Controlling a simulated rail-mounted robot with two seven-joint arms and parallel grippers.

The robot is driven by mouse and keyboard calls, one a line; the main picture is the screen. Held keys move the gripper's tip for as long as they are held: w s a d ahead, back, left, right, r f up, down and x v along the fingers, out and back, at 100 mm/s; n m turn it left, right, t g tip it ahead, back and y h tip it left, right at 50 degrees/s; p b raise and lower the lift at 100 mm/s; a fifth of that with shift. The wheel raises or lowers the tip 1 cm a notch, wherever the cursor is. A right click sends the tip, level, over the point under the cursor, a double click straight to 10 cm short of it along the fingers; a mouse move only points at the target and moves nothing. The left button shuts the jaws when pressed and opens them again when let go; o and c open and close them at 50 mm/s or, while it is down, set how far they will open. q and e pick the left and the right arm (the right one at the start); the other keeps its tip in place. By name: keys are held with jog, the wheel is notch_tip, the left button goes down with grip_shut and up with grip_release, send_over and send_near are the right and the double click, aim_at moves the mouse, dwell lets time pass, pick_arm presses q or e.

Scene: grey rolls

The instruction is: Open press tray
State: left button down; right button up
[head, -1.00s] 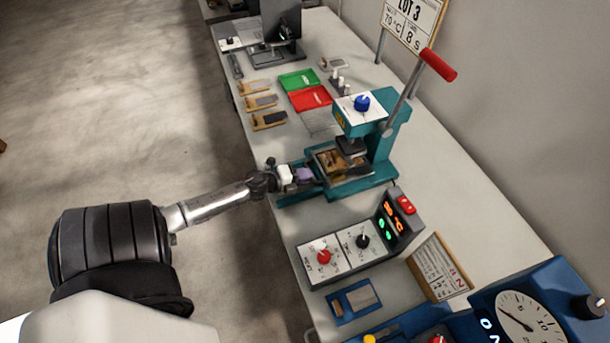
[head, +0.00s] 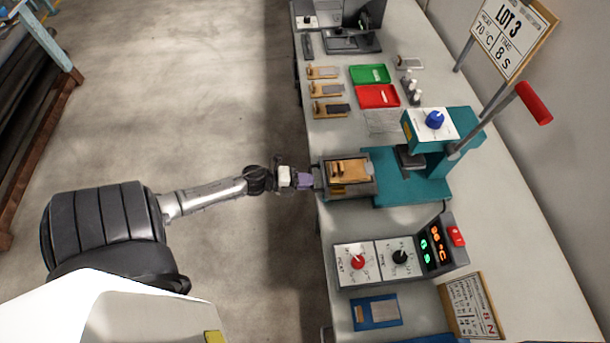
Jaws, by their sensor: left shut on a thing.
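The teal press (head: 433,170) stands on the bench with a red-tipped lever (head: 533,103) raised at its upper right. Its tray (head: 371,188) is pulled out to the left, clear of the press head, near the bench's left edge. A tan piece (head: 349,170) lies in the tray. My left gripper (head: 311,178) is at the tray's left end, shut on what appears to be its handle, which the fingers mostly hide. My right gripper is not in view.
A control box (head: 399,256) with red and black knobs stands in front of the press. Green (head: 370,74) and red (head: 378,96) trays and several tan pieces (head: 328,89) lie behind. A sign (head: 513,35) stands at the back right. Open floor lies left of the bench.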

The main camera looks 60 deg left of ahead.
pick_arm(q)
jog(key=shift+s+a, duration=0.1)
jog(key=shift+s, duration=0.1)
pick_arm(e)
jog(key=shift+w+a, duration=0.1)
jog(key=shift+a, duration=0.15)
pick_arm(q)
jog(key=c, duration=1.2)
grip_release()
jog(key=shift+o, duration=0.2)
jog(key=v, duration=1.4)
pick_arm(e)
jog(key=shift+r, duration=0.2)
pick_arm(q)
jog(key=shift+w, duration=0.1)
